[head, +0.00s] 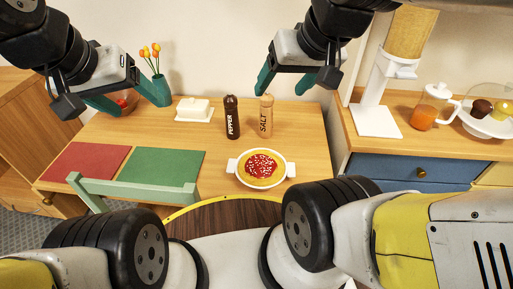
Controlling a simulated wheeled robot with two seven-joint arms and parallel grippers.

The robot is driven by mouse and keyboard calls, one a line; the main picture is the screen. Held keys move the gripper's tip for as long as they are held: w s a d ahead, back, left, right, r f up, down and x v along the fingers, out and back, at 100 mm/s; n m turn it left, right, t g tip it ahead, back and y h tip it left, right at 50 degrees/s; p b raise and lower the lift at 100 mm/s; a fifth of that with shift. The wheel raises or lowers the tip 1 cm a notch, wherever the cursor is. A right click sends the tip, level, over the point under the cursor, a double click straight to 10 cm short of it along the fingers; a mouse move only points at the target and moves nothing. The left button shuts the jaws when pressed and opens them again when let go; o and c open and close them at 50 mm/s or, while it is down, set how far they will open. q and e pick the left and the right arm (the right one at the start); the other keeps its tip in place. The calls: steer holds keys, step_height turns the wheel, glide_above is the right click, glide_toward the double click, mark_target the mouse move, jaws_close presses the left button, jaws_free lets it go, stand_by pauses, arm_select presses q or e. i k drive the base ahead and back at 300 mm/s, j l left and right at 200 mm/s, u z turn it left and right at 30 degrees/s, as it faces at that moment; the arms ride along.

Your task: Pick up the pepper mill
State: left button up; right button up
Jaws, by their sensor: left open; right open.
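The dark brown pepper mill (232,118), lettered PEPPER, stands upright on the wooden table (300,150). The lighter wooden salt mill (266,116) stands upright just to its right. My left gripper (136,105) is open, with green fingertips, to the left of the pepper mill and in front of the vase. My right gripper (286,88) is open and empty, above and to the right of the pepper mill, close to the salt mill in the picture. Neither gripper touches the pepper mill.
A butter dish (194,109) stands left of the mills. A white dish of food (262,168) sits in front. Red (86,163) and green (150,166) mats lie at left, near a green chair (130,189). A vase of tulips (158,80) stands behind. A side counter (395,143) is at right.

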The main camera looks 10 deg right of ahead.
mark_target(232, 121)
steer(key=u, duration=1.05)
steer(key=k+l+u, duration=0.25)
steer(key=u, duration=0.2)
steer(key=k+l+u, duration=0.15)
steer(key=k+u, duration=0.3)
steer(key=l, duration=0.6)
